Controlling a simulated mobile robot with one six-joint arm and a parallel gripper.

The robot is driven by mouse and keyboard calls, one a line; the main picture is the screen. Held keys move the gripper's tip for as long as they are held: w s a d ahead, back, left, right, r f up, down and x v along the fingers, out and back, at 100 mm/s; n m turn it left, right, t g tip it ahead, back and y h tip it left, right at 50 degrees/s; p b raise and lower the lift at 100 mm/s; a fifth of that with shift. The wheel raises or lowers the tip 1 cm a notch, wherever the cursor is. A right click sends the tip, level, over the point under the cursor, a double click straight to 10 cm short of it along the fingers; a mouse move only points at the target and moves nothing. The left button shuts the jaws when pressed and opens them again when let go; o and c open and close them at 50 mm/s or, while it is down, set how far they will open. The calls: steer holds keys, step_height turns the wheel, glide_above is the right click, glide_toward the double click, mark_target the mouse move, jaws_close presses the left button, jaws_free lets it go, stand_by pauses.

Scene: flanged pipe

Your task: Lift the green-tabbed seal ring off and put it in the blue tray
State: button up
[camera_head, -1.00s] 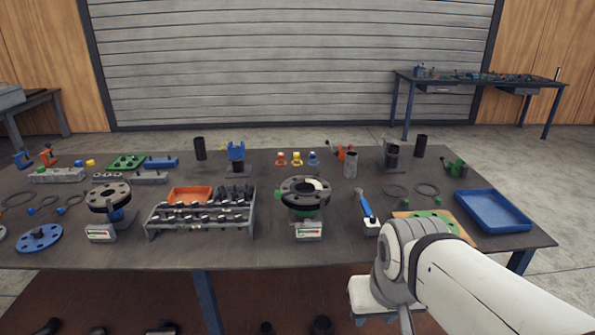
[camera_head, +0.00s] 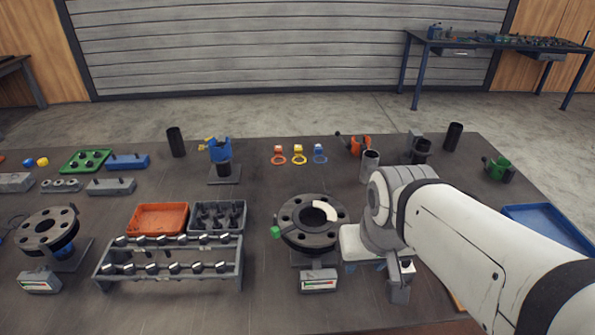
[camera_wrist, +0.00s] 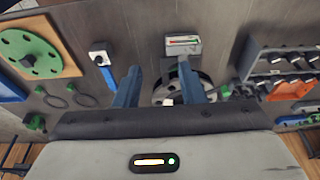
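The dark round flange (camera_head: 313,224) stands on a mount in the middle of the table, with a pale crescent patch on its top. A green tab (camera_head: 275,232) sticks out at its left edge; the ring it belongs to is hard to make out. In the wrist view the flange (camera_wrist: 172,92) lies partly behind my fingers, with the green tab (camera_wrist: 225,91) to its right. My gripper (camera_wrist: 159,68) is open, its two blue fingers apart with nothing held. In the head view my wrist is just right of the flange. The blue tray (camera_head: 548,222) is at far right, partly behind my arm.
A second flange (camera_head: 47,228) stands at left. A grey rack (camera_head: 170,268) of bolts, an orange tray (camera_head: 158,219) and a grey bin (camera_head: 218,215) lie left of the flange. Dark cylinders stand behind. In the wrist view, thin green-tabbed rings (camera_wrist: 84,99) lie loose on the table.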

steer(key=shift+w, duration=0.1)
steer(key=shift+o, duration=0.3)
steer(key=shift+a, duration=0.1)
steer(key=shift+o, duration=0.3)
steer(key=shift+w+r, duration=0.1)
steer(key=shift+w, duration=0.05)
steer(key=n+g, duration=0.3)
steer(key=n, duration=0.3)
glide_above(277, 230)
step_height(277, 230, down, 3)
steer(key=shift+r, duration=0.2)
steer(key=shift+a+f, duration=0.2)
steer(key=shift+f, duration=0.45)
step_height(277, 230, down, 6)
steer(key=shift+d+f+p, duration=0.15)
steer(key=shift+f+p, duration=0.1)
steer(key=shift+p, duration=0.35)
jaws_close()
